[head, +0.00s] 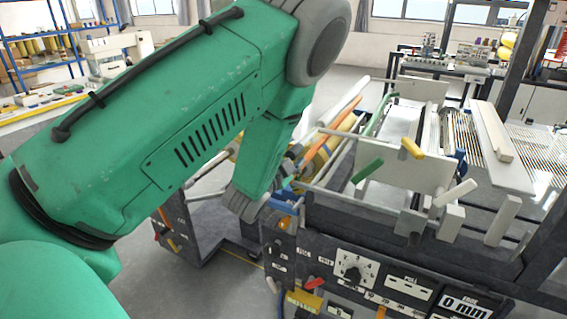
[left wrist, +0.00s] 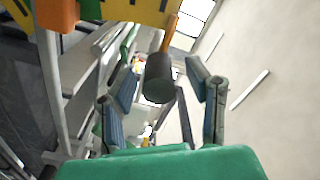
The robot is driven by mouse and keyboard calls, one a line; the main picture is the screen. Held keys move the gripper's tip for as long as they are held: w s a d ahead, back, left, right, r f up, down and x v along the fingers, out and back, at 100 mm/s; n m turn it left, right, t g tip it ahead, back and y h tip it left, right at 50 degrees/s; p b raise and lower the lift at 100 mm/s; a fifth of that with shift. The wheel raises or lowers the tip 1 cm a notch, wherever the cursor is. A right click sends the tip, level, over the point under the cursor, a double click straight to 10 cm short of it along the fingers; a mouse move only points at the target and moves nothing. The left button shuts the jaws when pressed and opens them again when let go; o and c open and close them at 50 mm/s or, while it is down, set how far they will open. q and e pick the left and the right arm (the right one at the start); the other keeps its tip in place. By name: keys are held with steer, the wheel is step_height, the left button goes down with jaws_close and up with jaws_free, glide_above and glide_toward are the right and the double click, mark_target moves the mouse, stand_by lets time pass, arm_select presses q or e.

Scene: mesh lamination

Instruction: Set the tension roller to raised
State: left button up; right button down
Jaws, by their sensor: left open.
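My left gripper (head: 285,203) is at the left end of the laminating machine (head: 345,215), mostly hidden behind my green forearm in the head view. In the left wrist view my left gripper (left wrist: 162,88) is open, its two blue-grey fingers spread. A dark grey cylindrical knob (left wrist: 159,79) on an orange rod (left wrist: 171,30) shows between the fingers, with a gap on each side. An orange bar (head: 326,134) slants among the rollers in the head view. I cannot tell which part is the tension roller or how it is set. My right gripper is not in view.
The machine's front panel has a dial (head: 352,272) and a display reading 0 mm (head: 465,307). A yellow plate (left wrist: 105,12) with dark marks is at the top of the left wrist view.

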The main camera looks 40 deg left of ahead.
arm_select(q)
steer(key=v, duration=0.7)
steer(key=shift+s, duration=0.4)
steer(key=shift+f, duration=0.1)
steer(key=s+d+f+n+g+h+b, duration=0.1)
steer(key=s+d+f+n+g+b, duration=0.2)
steer(key=f, duration=0.6)
steer(key=s+d+f+g+b, duration=0.1)
steer(key=s+f+g, duration=0.25)
steer(key=f, duration=0.45)
steer(key=s+d+f+n+g+h+b, duration=0.1)
steer(key=s+d+f+n+g+b, duration=0.15)
steer(key=s+f, duration=0.45)
steer(key=s+d+f+n+g+h+b, duration=0.1)
steer(key=s+d+f+g, duration=0.2)
steer(key=s+f, duration=0.3)
steer(key=s+d+f+n+g+h+b, duration=0.1)
steer(key=s+d+f+g, duration=0.3)
steer(key=s+f, duration=0.3)
steer(key=shift+s+n+g+b, duration=0.35)
steer(key=shift+s+g, duration=0.05)
steer(key=shift+s, duration=0.55)
steer(key=shift+w+d+f, duration=0.15)
